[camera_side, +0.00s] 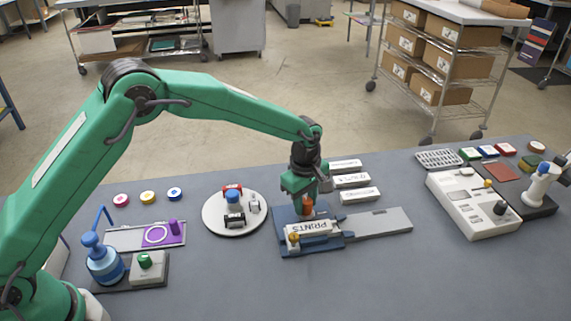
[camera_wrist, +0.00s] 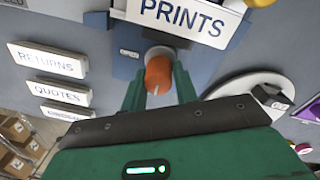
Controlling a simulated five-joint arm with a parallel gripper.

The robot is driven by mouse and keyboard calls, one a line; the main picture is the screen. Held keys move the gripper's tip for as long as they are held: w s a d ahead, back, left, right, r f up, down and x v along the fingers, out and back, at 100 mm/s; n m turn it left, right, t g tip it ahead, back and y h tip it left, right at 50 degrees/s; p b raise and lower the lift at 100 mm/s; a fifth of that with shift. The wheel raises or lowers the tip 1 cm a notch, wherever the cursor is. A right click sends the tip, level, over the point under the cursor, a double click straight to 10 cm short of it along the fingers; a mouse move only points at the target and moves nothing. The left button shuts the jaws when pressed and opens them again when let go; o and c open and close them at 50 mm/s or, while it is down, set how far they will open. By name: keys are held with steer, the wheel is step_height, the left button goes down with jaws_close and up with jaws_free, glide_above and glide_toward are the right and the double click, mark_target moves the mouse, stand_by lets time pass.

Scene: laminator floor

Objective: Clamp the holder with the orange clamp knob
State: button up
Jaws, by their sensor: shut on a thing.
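The orange clamp knob (camera_wrist: 159,75) stands between my gripper's green fingers in the wrist view. It also shows in the side view (camera_side: 307,205), just under my gripper (camera_side: 305,197). My gripper (camera_wrist: 160,90) is shut on the knob. The blue holder (camera_side: 282,215) lies on the grey table, with a white PRINTS label plate (camera_side: 313,228) in it. The PRINTS plate also shows at the top of the wrist view (camera_wrist: 183,18). Part of the holder behind my gripper is hidden.
White label plates (camera_side: 360,195) lie behind the holder; RETURNS (camera_wrist: 48,60) and QUOTES (camera_wrist: 58,91) can be read. A round white turntable (camera_side: 215,218) with stamps stands at left. A white machine (camera_side: 470,205) stands at right. The front table (camera_side: 400,280) is clear.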

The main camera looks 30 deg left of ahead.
steer(key=o, duration=1)
steer(key=shift+d, duration=0.1)
steer(key=shift+c, duration=0.2)
steer(key=shift+r, duration=0.15)
steer(key=r, duration=0.7)
steer(key=shift+s+r, duration=0.15)
steer(key=shift+s, duration=0.05)
steer(key=shift+r, duration=0.1)
